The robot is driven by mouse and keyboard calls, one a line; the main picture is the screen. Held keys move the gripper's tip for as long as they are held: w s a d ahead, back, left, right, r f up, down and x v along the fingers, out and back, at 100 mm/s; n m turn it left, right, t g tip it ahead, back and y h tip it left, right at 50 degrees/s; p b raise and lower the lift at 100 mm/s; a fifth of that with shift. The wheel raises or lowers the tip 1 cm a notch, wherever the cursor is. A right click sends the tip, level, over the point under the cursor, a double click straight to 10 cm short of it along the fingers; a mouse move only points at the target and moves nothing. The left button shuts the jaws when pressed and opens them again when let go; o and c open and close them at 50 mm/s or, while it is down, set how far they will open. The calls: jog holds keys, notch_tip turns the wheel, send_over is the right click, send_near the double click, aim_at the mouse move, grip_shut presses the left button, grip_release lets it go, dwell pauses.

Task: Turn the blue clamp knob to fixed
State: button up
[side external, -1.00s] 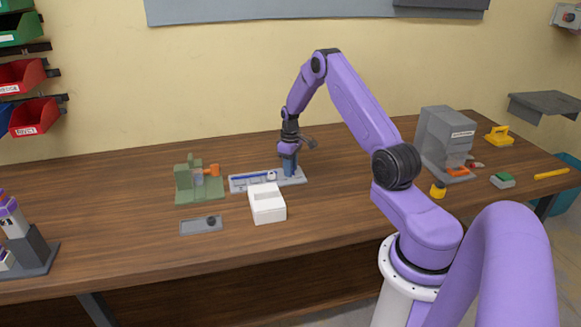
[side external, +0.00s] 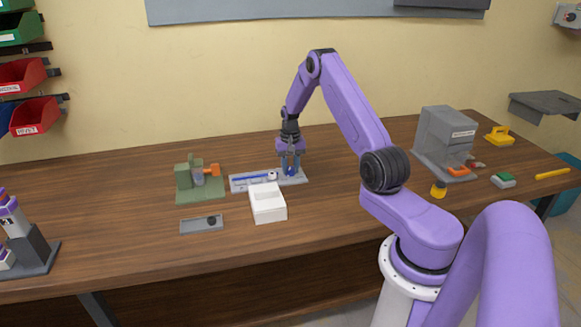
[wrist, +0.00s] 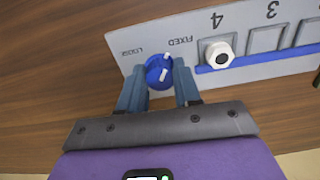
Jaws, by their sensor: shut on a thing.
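The blue clamp knob (wrist: 153,66) sits at one end of a light grey socket rail (wrist: 118,45), between the printed words LOOSE and FIXED. Two short white marks show at the knob; the outer one lies on the FIXED side. My gripper (wrist: 160,80) is shut on the knob, with a finger on either side. In the side view my gripper (side external: 291,168) points down at the right end of the rail (side external: 238,185), and little of the knob shows there.
A white socket with a dark hole (wrist: 219,54) stands by the number 4, beside a blue strip (wrist: 262,62). A white open box (side external: 267,212) stands just in front of the rail. A green fixture (side external: 187,190) stands left of it.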

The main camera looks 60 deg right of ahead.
aim_at(290, 168)
jog(key=shift+m, duration=1.1)
jog(key=o, duration=1.1)
jog(key=shift+c, duration=0.2)
jog(key=shift+r, duration=0.1)
notch_tip(290, 168, up, 17)
jog(key=shift+r, duration=0.15)
jog(key=shift+a, duration=0.1)
